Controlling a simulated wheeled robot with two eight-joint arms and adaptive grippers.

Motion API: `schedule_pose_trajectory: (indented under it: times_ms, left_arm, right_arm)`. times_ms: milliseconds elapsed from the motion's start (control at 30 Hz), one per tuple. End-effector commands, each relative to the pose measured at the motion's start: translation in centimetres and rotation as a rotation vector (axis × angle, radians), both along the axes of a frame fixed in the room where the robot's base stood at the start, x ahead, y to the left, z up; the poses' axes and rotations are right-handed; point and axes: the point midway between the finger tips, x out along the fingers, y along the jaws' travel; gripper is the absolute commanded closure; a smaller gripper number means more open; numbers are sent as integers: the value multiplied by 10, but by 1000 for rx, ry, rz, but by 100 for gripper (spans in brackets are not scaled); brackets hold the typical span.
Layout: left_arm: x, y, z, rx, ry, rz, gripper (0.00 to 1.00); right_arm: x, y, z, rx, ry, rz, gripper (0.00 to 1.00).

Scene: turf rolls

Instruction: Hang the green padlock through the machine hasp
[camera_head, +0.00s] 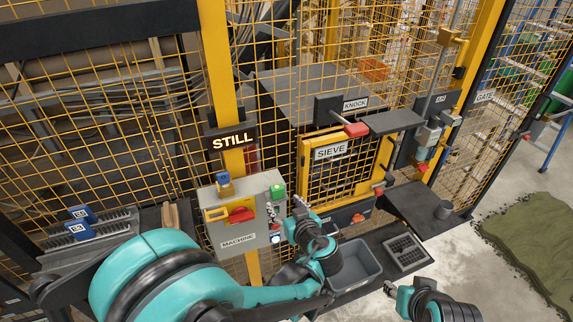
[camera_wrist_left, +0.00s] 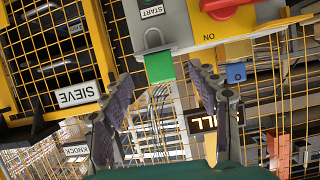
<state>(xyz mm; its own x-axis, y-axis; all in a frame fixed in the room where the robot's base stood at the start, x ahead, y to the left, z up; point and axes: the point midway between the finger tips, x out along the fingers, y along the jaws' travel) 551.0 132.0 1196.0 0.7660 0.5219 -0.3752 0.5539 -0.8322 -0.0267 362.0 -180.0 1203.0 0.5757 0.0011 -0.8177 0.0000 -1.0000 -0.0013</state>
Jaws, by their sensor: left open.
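The green padlock (camera_head: 277,192) is at the top right of the grey machine box (camera_head: 262,183). My left gripper (camera_head: 298,209) is open beside the box's right side. Its fingertips (camera_wrist_left: 160,78) stand on either side of the green block in the picture; I cannot tell how far apart in depth. The red switch (camera_head: 241,215) is on the box's yellow plate; the hasp itself is not clear. My right gripper (camera_head: 393,289) is low at right.
A STILL sign (camera_head: 232,139) and yellow post rise behind. A grey bin (camera_head: 353,272) and a grid tray (camera_head: 405,252) lie right of my left arm. Mesh fencing closes the back.

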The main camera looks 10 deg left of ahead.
Motion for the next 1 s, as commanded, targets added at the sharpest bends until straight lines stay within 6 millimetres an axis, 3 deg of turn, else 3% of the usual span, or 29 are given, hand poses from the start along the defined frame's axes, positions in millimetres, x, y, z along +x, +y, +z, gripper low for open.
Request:
schedule_pose_trajectory:
  times_ms: [167,633,933,967,1000]
  left_arm:
    - [10,0,2,-1,-39,9,40]
    - [58,35,-19,-2,-36,9,40]
    - [63,38,-21,-1,-36,6,40]
    - [63,38,-21,-1,-36,6,42]
    - [63,38,-21,-1,-36,6,53]
  right_arm:
    - [-1,0,3,0,1,0,60]
    - [0,0,2,0,0,0,60]
    - [0,0,2,0,0,0,60]
    - [0,0,2,0,0,0,60]
    - [0,0,2,0,0,0,60]
